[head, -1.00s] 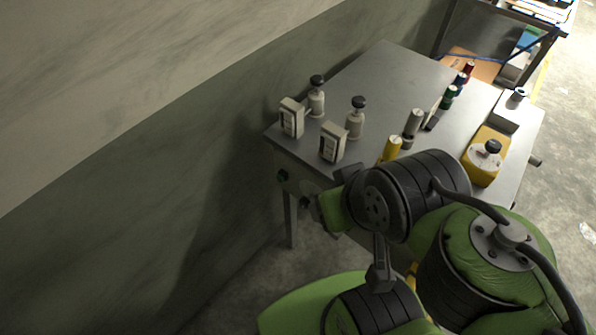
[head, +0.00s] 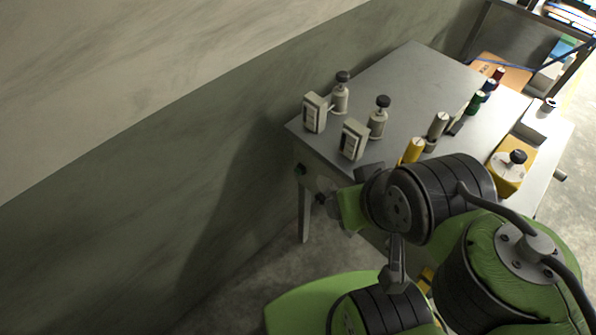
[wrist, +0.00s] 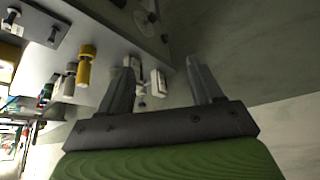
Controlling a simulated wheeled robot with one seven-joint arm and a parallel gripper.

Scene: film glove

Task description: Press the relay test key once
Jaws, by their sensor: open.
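Several black-capped controls stand on the metal bench (head: 385,85), and I cannot tell which is the relay test key. A grey post with a black cap (head: 380,118) stands behind a cream labelled box (head: 353,140). A second such post (head: 341,92) stands by another cream box (head: 314,113). A yellow box (head: 510,170) with a black knob is at the right. My gripper is open and empty in the wrist view (wrist: 160,65), its fingers apart near the bench's edge. A cream box (wrist: 158,82) shows between the fingers. My arm hides the fingertips in the head view.
Yellow (head: 412,151) and grey (head: 438,125) cylinders stand mid-bench, with coloured ones behind. A white box (head: 541,120) is at the right edge. A wall runs along the bench's left side. The bench's back-left surface is clear.

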